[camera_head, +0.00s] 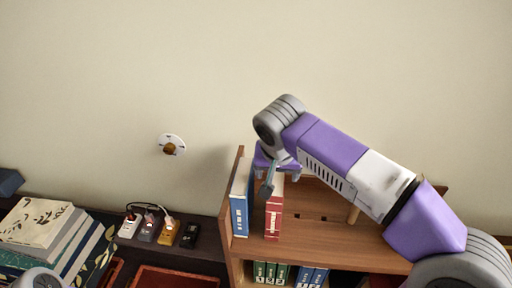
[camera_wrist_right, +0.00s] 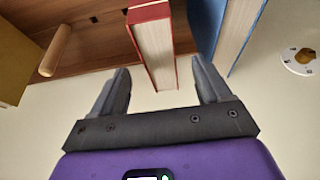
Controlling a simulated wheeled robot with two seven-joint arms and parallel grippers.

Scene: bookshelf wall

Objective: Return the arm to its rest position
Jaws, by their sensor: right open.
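My right arm reaches in from the right in the head view, over the bookshelf (camera_head: 330,235). Its gripper (camera_head: 279,182) is at the top of a red book (camera_head: 273,220) standing on the upper shelf. In the right wrist view the gripper (camera_wrist_right: 161,70) is open, and the red book (camera_wrist_right: 152,45) shows between its two fingers with a gap on both sides. I cannot tell how far the fingertips are from it in depth. A blue book (camera_head: 239,212) stands upright to the left of the red one. My left gripper is not in view.
A wooden peg (camera_wrist_right: 56,50) sticks out on the shelf. A round wall fitting (camera_head: 172,145) is above. The wall space above is clear.

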